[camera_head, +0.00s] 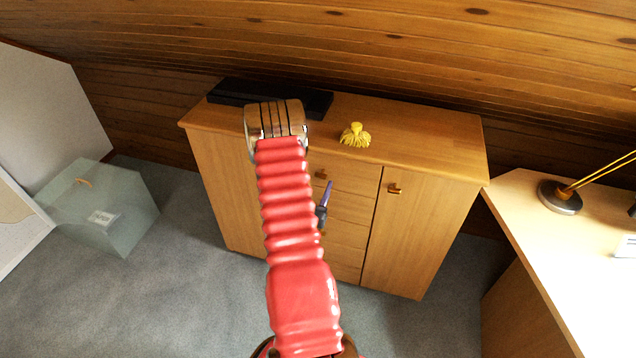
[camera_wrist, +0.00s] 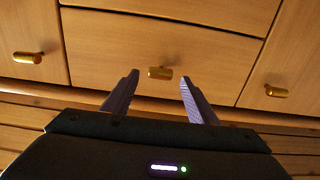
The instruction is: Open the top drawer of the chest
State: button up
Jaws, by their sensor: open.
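The wooden chest (camera_head: 420,230) stands against the plank wall, with drawers in the middle and a door on each side. Its top drawer (camera_head: 350,178) looks shut, flush with the front; the drawer front also fills the middle of the wrist view (camera_wrist: 190,45). The brass drawer handle (camera_wrist: 160,73) shows between my two fingertips in the wrist view, with nothing gripped. My gripper (camera_wrist: 159,77) is open. In the head view, one purple finger shows in front of the drawers; my red arm hides the rest.
Brass door handles (camera_wrist: 28,57) (camera_wrist: 276,91) flank the drawer. A black flat case (camera_head: 230,92) and a yellow object (camera_head: 355,136) lie on the chest top. A desk (camera_head: 545,240) stands at right, a translucent box (camera_head: 110,215) at left. Grey carpet (camera_head: 180,290) is clear in front.

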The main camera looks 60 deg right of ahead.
jog(key=shift+w+d, duration=0.2)
jog(key=shift+d, duration=1)
jog(key=shift+c, duration=0.4)
grip_shut()
jog(key=shift+a, duration=0.2)
